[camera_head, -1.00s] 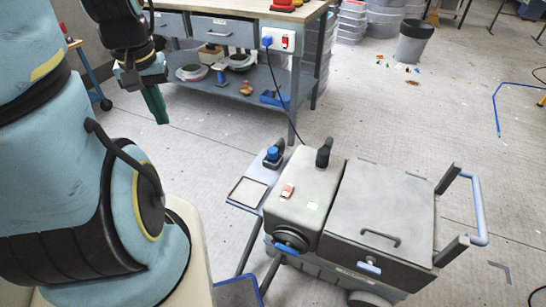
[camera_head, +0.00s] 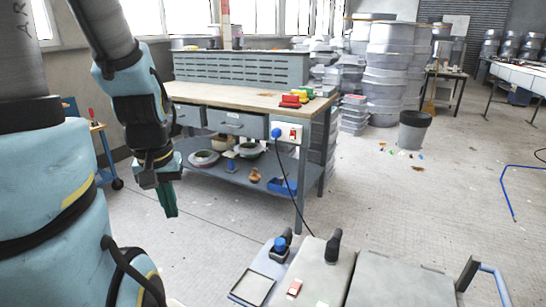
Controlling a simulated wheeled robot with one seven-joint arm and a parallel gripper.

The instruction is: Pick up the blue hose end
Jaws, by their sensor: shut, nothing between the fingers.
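A thin blue hose (camera_head: 506,192) lies on the floor at the far right. Its near end (camera_head: 514,219) rests on bare floor, and the other way it bends and runs towards the right edge of the picture. My gripper (camera_head: 168,212) hangs at the left with its green fingers pointing down, shut and empty. It is in front of the workbench, far to the left of the hose and touching nothing visible.
A workbench (camera_head: 252,101) with drawers and a lower shelf stands behind my gripper. A grey wheeled machine (camera_head: 325,262) with a blue-handled lid is in the near foreground. A dark bin (camera_head: 413,132) stands further back. The floor between machine and hose is clear.

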